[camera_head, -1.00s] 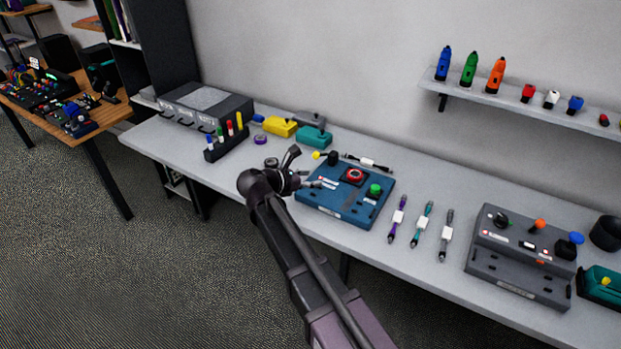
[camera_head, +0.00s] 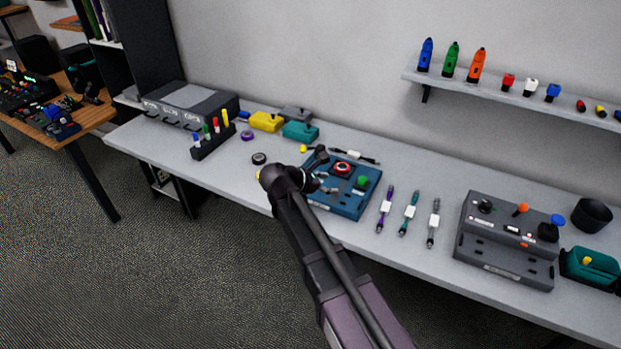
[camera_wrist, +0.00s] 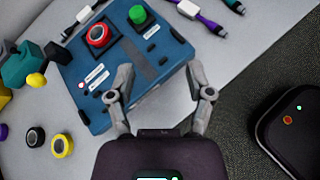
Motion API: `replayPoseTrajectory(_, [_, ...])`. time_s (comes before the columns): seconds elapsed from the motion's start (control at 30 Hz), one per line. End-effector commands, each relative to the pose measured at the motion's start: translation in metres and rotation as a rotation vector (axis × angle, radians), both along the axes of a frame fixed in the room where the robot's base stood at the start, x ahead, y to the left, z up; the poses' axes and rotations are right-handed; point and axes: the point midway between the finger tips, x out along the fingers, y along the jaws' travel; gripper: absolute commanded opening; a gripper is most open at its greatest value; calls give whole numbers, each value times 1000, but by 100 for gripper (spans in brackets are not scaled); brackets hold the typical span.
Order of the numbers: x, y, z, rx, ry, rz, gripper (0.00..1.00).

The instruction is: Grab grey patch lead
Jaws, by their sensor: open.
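The grey patch lead (camera_head: 433,223) lies on the table with a white label at its middle. It is the rightmost of three parallel leads, beside the teal lead (camera_head: 409,213) and the purple lead (camera_head: 385,209). My gripper (camera_head: 326,171) is over the left part of the blue panel box, well left of the leads. In the wrist view my gripper (camera_wrist: 165,95) is open and empty, its fingers apart over the box's edge. The purple lead (camera_wrist: 205,20) and part of the teal lead (camera_wrist: 235,6) show at the top there; the grey lead is not identifiable in that view.
The blue panel box (camera_head: 347,205) carries a red and a green button. A grey control box (camera_head: 505,250) stands right of the leads. A black lead with a white label (camera_head: 354,155) lies behind the blue box. The table is clear around the three leads.

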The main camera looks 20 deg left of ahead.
Motion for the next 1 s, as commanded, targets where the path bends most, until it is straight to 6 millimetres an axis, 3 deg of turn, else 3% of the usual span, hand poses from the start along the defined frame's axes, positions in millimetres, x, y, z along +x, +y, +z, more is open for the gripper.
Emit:
replayPoseTrajectory(0.47, [11,-162,-43,449,-4,-533,67])
replayPoseTrajectory(0.7, [-1,-235,-61,666,-34,-848,67])
replayPoseTrajectory(1.0, [-28,-312,-78,909,-96,-1262,67])
